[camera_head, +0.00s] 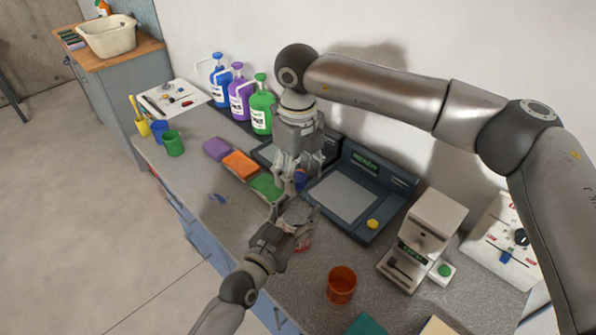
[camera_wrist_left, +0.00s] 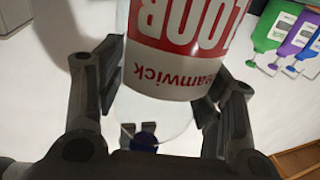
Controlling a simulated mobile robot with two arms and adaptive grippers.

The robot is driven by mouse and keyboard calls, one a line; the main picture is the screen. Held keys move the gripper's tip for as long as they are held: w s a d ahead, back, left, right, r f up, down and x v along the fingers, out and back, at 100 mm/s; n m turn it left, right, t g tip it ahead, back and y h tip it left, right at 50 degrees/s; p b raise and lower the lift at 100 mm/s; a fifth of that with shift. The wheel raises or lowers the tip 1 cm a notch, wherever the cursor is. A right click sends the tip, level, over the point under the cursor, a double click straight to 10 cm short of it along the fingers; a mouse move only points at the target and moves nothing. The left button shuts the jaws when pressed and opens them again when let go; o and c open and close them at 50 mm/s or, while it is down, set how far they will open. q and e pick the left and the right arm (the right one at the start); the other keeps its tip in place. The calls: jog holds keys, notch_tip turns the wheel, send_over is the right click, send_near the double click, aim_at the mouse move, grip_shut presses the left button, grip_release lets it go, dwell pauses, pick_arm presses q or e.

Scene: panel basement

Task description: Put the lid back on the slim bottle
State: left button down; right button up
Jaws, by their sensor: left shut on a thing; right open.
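My left gripper (camera_head: 292,228) is shut on the slim bottle (camera_head: 296,212), which is partly hidden by the fingers in the head view. The left wrist view shows the bottle (camera_wrist_left: 180,55) close up, clear with a red and white label, between the fingers of the left gripper (camera_wrist_left: 160,100). My right gripper (camera_head: 291,182) is open just above the bottle. A small blue thing, apparently the lid (camera_head: 300,177), shows at its fingers. Blue also shows at the clear end of the bottle in the wrist view (camera_wrist_left: 145,143). I cannot tell whether the lid sits on the neck.
Blue (camera_head: 219,82), purple (camera_head: 238,97) and green (camera_head: 261,112) jugs stand along the wall. Purple, orange and green sponges lie left of the grippers. A dark scale (camera_head: 345,198), an orange cup (camera_head: 341,284) and a grey machine (camera_head: 422,235) stand to the right.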

notch_tip(320, 180, up, 12)
dwell(0.4)
pick_arm(q)
jog(key=shift+c, duration=1.5)
grip_release()
pick_arm(e)
jog(key=shift+f, duration=0.1)
pick_arm(q)
jog(key=v, duration=1.2)
